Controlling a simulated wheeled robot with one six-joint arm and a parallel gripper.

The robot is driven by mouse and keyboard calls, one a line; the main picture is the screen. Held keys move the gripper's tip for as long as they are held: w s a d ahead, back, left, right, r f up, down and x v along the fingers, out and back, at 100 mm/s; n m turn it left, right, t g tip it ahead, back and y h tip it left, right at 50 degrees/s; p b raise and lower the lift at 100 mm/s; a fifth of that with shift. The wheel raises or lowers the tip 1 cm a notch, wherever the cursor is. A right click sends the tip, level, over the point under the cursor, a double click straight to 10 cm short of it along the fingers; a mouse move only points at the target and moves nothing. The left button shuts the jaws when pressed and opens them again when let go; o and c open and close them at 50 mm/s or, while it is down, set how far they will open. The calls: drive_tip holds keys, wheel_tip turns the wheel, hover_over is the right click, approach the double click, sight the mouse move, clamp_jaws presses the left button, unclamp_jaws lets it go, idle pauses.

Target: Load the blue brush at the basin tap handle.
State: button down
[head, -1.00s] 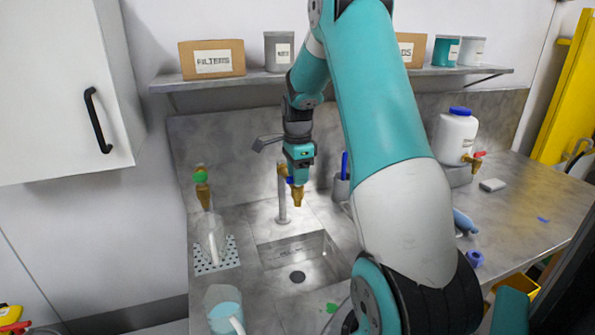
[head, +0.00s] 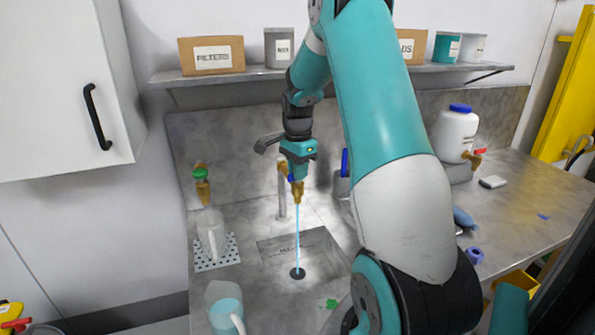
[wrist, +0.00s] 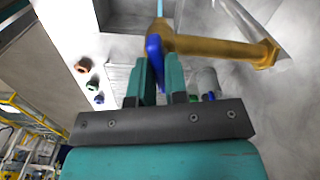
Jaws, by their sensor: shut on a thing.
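My gripper (head: 297,172) is at the basin tap (head: 283,200), above the steel basin (head: 318,252). In the wrist view my gripper (wrist: 158,78) is shut on the blue tap handle (wrist: 154,48), beside the brass spout (wrist: 215,48). A stream of water (head: 297,235) runs from the spout down to the basin drain (head: 298,273). A blue upright handle, probably the blue brush (head: 345,160), stands in a grey cup (head: 342,187) right of the tap, partly hidden by my arm. Its bristles are not visible.
A clear jug (head: 211,238) stands on a perforated mat at left under a green-handled tap (head: 200,173). A mug (head: 225,313) is at the front. A white canister (head: 457,132) is at right. A shelf (head: 255,78) runs behind my arm.

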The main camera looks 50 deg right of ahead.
drive_tip(key=c, duration=1.1)
unclamp_jaws()
drive_tip(key=shift+c, duration=0.2)
wheel_tip(320, 180, up, 18)
drive_tip(key=b, duration=0.3)
drive_tip(key=shift+f, duration=0.25)
drive_tip(key=s+a+f+n+t+y+b, duration=0.1)
drive_tip(key=a+f+n, duration=0.1)
drive_tip(key=a+n, duration=0.7)
drive_tip(key=s+a+f+n+b, duration=0.1)
drive_tip(key=a+f+n, duration=0.25)
drive_tip(key=a, duration=1.05)
drive_tip(key=s+a+f+n+y, duration=0.1)
drive_tip(key=s+a+f+n, duration=0.2)
drive_tip(key=s+a+n, duration=0.5)
drive_tip(key=s+a+f+n+g+y+b, duration=0.1)
drive_tip(key=s+a+f+n+y, duration=0.1)
drive_tip(key=s+a+f+n, duration=0.2)
drive_tip(key=s+a+n, duration=0.3)
drive_tip(key=s+a, duration=0.3)
drive_tip(key=shift+s+a+n, duration=0.15)
drive_tip(key=shift+a+n, duration=0.15)
drive_tip(key=shift+n, duration=0.05)
